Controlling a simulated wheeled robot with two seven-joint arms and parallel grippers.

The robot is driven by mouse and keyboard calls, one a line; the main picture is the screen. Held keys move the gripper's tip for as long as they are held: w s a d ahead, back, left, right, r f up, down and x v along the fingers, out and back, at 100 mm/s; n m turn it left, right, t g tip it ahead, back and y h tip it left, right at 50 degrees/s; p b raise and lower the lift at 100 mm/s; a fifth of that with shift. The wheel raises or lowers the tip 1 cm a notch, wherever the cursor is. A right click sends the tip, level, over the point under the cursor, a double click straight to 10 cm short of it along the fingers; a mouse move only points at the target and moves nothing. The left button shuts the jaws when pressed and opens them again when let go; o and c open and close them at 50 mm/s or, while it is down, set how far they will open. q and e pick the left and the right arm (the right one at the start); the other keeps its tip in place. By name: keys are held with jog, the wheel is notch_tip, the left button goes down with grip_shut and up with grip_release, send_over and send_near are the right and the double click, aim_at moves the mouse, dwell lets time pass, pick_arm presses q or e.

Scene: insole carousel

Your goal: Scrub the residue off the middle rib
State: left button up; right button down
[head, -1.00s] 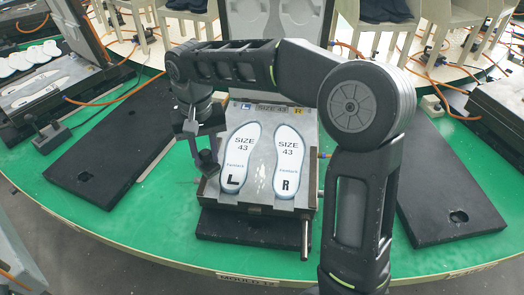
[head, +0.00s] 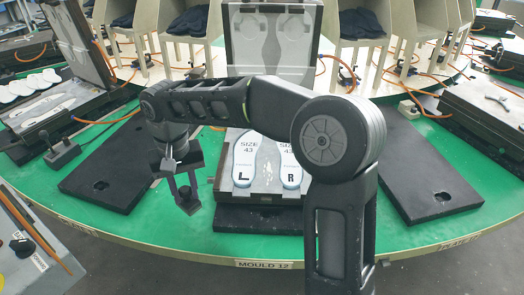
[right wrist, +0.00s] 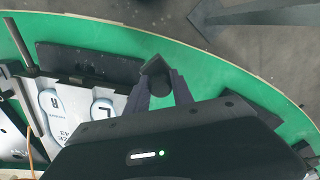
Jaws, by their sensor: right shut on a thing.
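The mould lower half (head: 222,184) lies open on the green table, with a white left insole (head: 243,165) and a right insole (head: 290,172) side by side. The middle rib (head: 265,176) runs between them, and pale speckled residue (head: 266,191) shows on its near part. My arm hides the insoles' far ends and the mould's right side. My right gripper (head: 188,196) is left of the mould, over the green table, apart from the rib. It is shut on a small dark block (right wrist: 156,72), seen at its fingertips in the right wrist view. My left gripper is not in view.
The raised mould lid (head: 270,70) stands behind. Black plates (head: 105,175) (head: 425,180) lie left and right on the green carousel (head: 150,222). A grey cart (head: 60,262) stands at the lower left.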

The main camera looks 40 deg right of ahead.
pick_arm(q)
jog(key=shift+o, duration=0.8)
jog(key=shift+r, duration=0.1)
pick_arm(e)
jog(key=shift+d, duration=0.1)
pick_arm(q)
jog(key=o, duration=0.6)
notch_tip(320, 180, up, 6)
jog(key=p, duration=0.6)
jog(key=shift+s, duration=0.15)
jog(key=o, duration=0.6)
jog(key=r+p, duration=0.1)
jog(key=p, duration=0.1)
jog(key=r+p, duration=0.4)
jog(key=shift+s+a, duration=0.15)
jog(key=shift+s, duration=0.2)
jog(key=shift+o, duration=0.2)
pick_arm(e)
jog(key=s+d+r+m, duration=0.1)
jog(key=d+r+m, duration=0.1)
jog(key=d+m, duration=0.5)
jog(key=s+d+r+m, duration=0.2)
jog(key=d+m, duration=0.4)
jog(key=d, duration=0.9)
jog(key=shift+d+m, duration=0.15)
jog(key=shift+m, duration=0.25)
jog(key=shift+s+r, duration=0.1)
